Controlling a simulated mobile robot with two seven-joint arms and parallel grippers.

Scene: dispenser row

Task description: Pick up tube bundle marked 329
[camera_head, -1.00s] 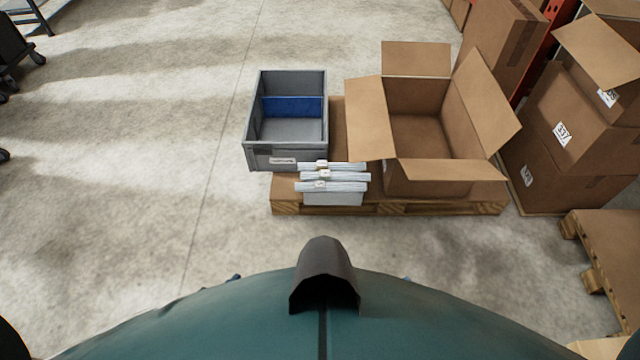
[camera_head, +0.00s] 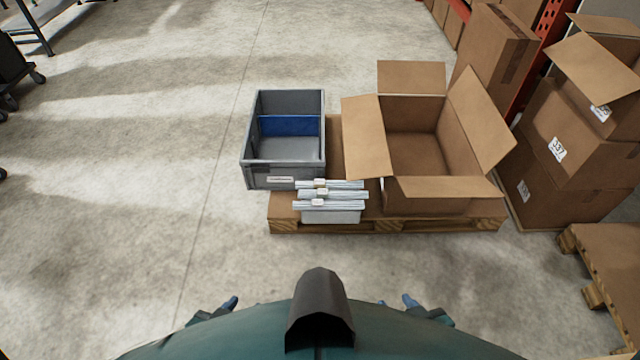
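Several white tube bundles (camera_head: 330,195) lie stacked across a white holder (camera_head: 332,216) at the front of a wooden pallet. Each has a small pale tag, but the numbers are too small to read, so I cannot tell which is 329. My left gripper (camera_head: 229,303) shows as a small dark and blue tip at the bottom, left of my body's middle. My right gripper (camera_head: 409,300) shows likewise to the right. Both are mostly hidden by my body, apart from the bundles and nearer to me. I cannot see whether they are open.
A grey crate (camera_head: 262,168) with a blue divider stands behind and left of the bundles. An open cardboard box (camera_head: 425,188) stands right on the pallet (camera_head: 385,225). Stacked cartons (camera_head: 560,165) and another pallet (camera_head: 605,255) are at right. Floor is clear in front and left.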

